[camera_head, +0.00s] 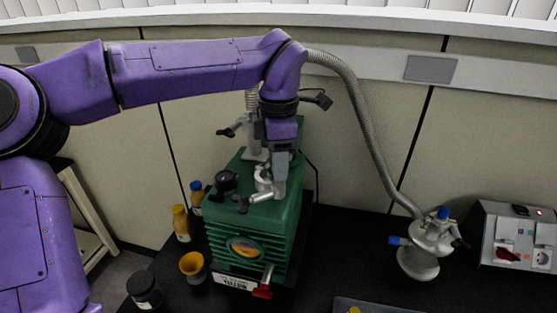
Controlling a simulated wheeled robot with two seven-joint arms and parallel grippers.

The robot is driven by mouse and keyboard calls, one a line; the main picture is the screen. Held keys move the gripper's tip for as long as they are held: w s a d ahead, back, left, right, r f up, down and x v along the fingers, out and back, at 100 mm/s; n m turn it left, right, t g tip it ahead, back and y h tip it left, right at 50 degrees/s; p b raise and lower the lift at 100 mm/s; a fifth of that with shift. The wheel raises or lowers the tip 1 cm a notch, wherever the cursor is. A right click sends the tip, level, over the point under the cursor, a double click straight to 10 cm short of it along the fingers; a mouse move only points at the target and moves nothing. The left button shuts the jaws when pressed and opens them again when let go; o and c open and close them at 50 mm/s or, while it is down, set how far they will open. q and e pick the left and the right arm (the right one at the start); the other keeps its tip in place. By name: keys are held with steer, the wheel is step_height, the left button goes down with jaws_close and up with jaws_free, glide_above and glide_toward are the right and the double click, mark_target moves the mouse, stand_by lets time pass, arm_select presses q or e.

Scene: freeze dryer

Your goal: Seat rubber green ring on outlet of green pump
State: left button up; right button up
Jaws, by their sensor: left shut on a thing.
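The green pump (250,222) stands on the black bench in the middle. A light grey fitting (262,180), which looks like its outlet, rises from its top and is partly covered by my left gripper. My left gripper (279,194) points down over the top of the pump, right beside this fitting. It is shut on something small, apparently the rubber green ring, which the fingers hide. I cannot tell whether the ring touches the outlet. My right gripper is out of view.
A black knob (226,181) and a silver clamp lever (262,197) are on top of the pump. A grey hose (365,130) runs behind to a metal trap (430,240) at right. An orange funnel (192,265) and bottles stand at left. Bench between pump and trap is clear.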

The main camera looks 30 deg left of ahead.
arm_select(q)
steer(key=shift+f, duration=0.1)
steer(key=o, duration=1.1)
steer(key=shift+r+p, duration=3.1)
steer(key=shift+p, duration=0.25)
steer(key=shift+f, duration=0.1)
